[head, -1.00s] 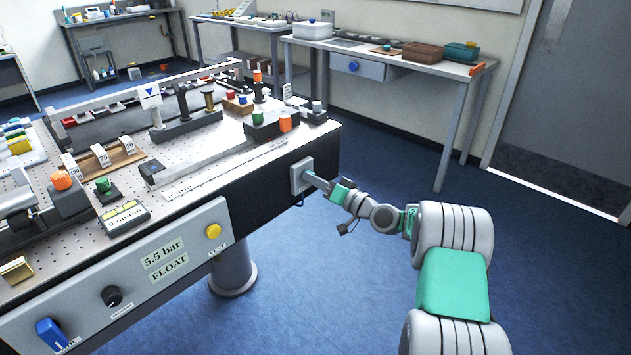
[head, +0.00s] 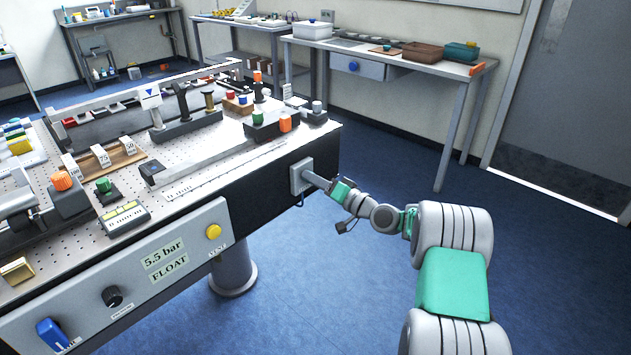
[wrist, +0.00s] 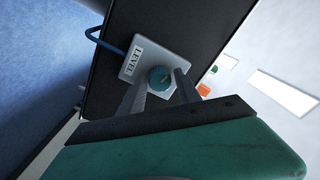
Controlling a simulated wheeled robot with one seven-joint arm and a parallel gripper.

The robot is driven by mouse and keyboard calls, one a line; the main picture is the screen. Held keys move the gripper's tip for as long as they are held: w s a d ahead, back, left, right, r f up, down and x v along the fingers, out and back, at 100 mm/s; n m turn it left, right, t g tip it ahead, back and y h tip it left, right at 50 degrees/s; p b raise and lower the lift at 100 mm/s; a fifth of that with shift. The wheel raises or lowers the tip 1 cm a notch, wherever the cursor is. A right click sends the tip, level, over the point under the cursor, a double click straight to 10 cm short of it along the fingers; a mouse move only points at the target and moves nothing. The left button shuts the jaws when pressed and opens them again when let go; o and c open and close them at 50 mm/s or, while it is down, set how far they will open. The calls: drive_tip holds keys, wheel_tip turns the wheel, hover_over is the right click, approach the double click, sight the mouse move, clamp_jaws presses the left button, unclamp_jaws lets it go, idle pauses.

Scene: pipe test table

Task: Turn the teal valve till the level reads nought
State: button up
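The teal valve is a small round knob (wrist: 160,78) with a pale mark on its face. It sits on a grey plate (wrist: 133,66) labelled LEVEL. In the head view the valve's grey box (head: 301,174) is fixed to the right end of the bench, and the knob itself is hidden there. My gripper (head: 314,180) is right at that box. No level reading is legible.
A front panel (head: 190,240) shows "5.5 bar" and "FLOAT", with a yellow button (head: 214,231), a black knob (head: 112,296) and a blue handle (head: 52,334). A blue cable (wrist: 100,38) runs beside the plate. The blue floor (head: 330,290) around my arm is clear.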

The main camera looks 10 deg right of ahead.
drive_tip(key=shift+o, duration=1)
drive_tip(key=v, duration=0.7)
drive_tip(key=shift+s+d, duration=0.2)
drive_tip(key=shift+s, duration=0.1)
